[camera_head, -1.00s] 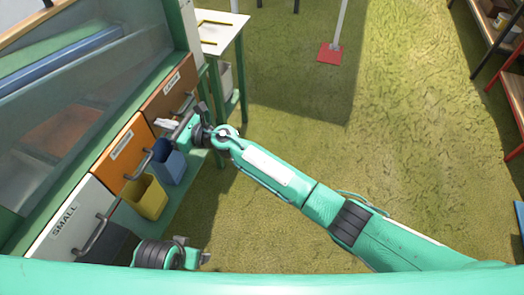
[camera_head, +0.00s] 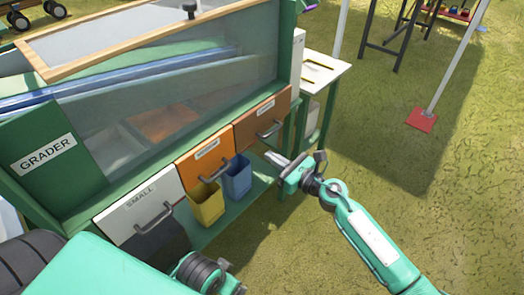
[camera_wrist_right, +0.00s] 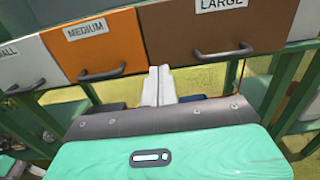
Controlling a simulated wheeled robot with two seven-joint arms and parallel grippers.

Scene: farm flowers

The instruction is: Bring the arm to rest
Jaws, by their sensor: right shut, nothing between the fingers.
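My right arm comes in from the lower right in the head view. Its gripper (camera_head: 275,158) is shut and empty, in front of the brown LARGE drawer (camera_head: 262,122) and a little below its handle. In the right wrist view the closed pale fingers (camera_wrist_right: 159,86) point toward the gap between the orange MEDIUM drawer (camera_wrist_right: 95,45) and the brown drawer, apart from both handles as far as I can tell. Part of my left arm (camera_head: 205,272) shows at the bottom of the head view; its fingers cannot be made out.
The green grader (camera_head: 45,150) fills the left, with a white SMALL drawer (camera_head: 140,205). A yellow bin (camera_head: 206,204) and a blue bin (camera_head: 237,178) stand below the drawers. A white side table (camera_head: 325,68) stands behind. Grass to the right is open, with a red-footed post (camera_head: 421,120).

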